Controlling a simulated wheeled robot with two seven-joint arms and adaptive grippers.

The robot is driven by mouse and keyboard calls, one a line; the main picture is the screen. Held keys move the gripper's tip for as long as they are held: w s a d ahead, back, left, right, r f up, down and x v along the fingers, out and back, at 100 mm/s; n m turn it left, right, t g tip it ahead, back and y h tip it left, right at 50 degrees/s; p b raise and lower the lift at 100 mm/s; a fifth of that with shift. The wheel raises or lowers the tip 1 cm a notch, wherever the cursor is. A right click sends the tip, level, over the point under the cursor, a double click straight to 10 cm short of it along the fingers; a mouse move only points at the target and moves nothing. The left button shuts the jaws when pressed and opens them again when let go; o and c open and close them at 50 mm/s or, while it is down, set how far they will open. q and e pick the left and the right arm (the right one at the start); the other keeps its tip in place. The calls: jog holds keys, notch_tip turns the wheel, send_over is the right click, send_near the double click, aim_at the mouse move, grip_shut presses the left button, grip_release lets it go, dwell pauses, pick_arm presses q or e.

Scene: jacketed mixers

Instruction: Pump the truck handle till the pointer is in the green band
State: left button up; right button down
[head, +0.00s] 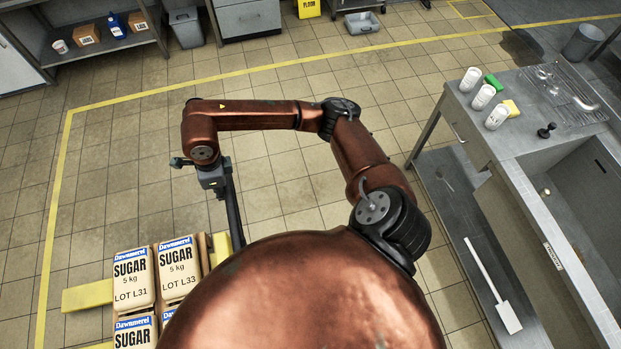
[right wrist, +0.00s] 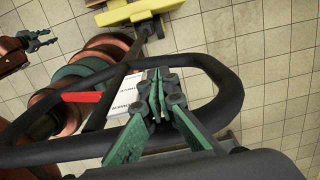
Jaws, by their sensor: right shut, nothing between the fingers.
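The truck's black loop handle (right wrist: 238,92) fills much of the right wrist view. My right gripper (right wrist: 157,97), with green fingers, is shut and empty; its fingertips appear within the loop's outline, and I cannot tell whether they touch it. A red lever (right wrist: 82,97) and a partly hidden white label (right wrist: 125,92) show inside the loop. In the head view, a dark bar (head: 234,215), probably part of the handle, stands below my right wrist. My left gripper (right wrist: 38,41) is small at the upper left of the wrist view. No pointer or green band can be made out.
Sugar sacks (head: 133,277) stand at the lower left, beside yellow truck parts (head: 88,296). A steel sink bench (head: 530,130) with white tubs (head: 470,79) is on the right. A shelf (head: 100,45) stands at the back left. The tiled floor between is clear.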

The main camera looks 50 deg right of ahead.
jog(key=s+d+f+y, duration=0.1)
jog(key=s+d+f, duration=0.4)
jog(key=d, duration=0.7)
jog(key=s+d+f+t+y, duration=0.1)
jog(key=s+d+f, duration=0.5)
jog(key=s+d, duration=0.3)
jog(key=s+d+f+t+y+b, duration=0.1)
jog(key=s+d+f, duration=0.4)
jog(key=d, duration=1)
jog(key=shift+s+f, duration=0.3)
jog(key=shift+s, duration=1.25)
